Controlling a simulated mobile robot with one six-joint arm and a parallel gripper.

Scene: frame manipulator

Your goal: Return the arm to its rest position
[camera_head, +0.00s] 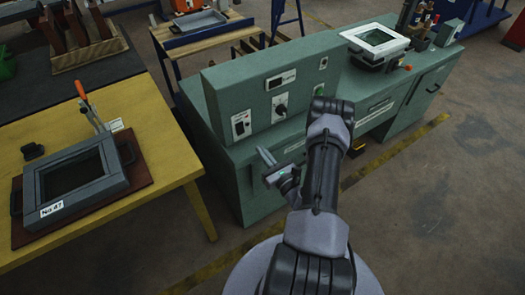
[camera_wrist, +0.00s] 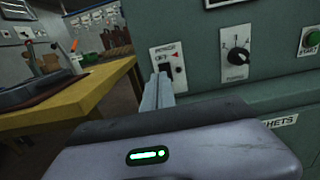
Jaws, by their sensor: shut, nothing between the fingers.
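My gripper (camera_head: 266,156) is at the end of my bent arm, in front of the green control cabinet (camera_head: 225,170) in the head view. Its fingers are closed together with nothing between them. In the wrist view the shut fingers (camera_wrist: 157,92) point up toward the power switch plate (camera_wrist: 168,62) on the cabinet front. They overlap the plate's lower left part in the picture, and I cannot tell whether they touch it. The switch plate also shows in the head view (camera_head: 241,124), left of and above the fingers.
A white frame (camera_head: 375,40) sits on the cabinet's right end. A dial (camera_head: 280,108) is on the panel. The floor (camera_head: 450,190) at the right is clear.

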